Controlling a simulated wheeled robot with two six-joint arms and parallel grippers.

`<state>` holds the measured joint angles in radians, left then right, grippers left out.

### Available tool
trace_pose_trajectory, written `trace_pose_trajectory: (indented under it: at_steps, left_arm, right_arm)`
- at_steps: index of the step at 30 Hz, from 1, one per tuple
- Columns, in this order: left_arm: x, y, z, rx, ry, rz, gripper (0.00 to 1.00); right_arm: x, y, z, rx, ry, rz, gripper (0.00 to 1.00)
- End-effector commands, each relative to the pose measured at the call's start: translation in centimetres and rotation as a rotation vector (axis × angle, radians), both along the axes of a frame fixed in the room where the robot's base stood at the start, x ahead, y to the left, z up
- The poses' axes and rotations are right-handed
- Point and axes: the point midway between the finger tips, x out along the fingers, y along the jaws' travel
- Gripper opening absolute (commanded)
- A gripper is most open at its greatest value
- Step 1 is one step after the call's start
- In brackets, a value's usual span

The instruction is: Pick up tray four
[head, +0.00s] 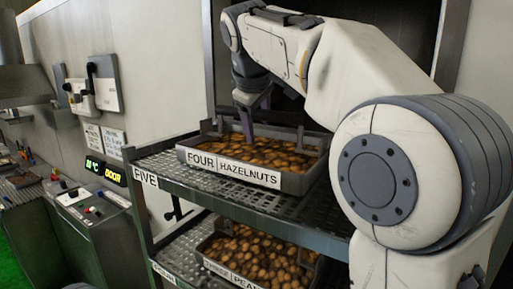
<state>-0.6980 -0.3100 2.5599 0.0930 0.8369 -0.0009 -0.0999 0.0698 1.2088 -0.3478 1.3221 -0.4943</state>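Tray four (232,170) is a grey metal tray full of brown nuts, with a white front label reading "FOUR | HAZELNUTS". It rests level on the top shelf of a rack. My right gripper (246,125) points down over the tray's back left part, its fingers close to the back rim. One finger shows dark and purplish; the other is hard to make out. I cannot tell whether the gripper touches the tray or is closed on its rim. My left gripper is not in view.
The perforated top shelf (160,165) carries a "FIVE" label at its left corner. A second tray of nuts (258,252) sits on the shelf below. My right arm covers the rack's right side.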

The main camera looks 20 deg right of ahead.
Motion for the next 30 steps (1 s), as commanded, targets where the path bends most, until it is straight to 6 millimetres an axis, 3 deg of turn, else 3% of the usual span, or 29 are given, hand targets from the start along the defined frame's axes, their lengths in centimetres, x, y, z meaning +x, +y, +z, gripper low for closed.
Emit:
trace_pose_trajectory:
  at_steps: [1, 4, 5, 30]
  left_arm:
    - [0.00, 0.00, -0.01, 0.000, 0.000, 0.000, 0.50]
    - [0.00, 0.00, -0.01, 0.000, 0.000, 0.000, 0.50]
    - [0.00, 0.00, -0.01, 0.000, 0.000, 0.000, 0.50]
    - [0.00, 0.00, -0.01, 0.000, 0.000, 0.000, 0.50]
  right_arm:
    - [0.00, 0.02, 0.01, 0.000, 0.000, 0.000, 0.44]
    - [-0.01, 0.02, 0.01, 0.000, 0.000, 0.000, 0.06]
    - [-0.01, 0.02, 0.01, 0.000, 0.000, 0.000, 0.00]
    - [-0.02, 0.05, 0.03, 0.002, 0.000, -0.001, 0.00]
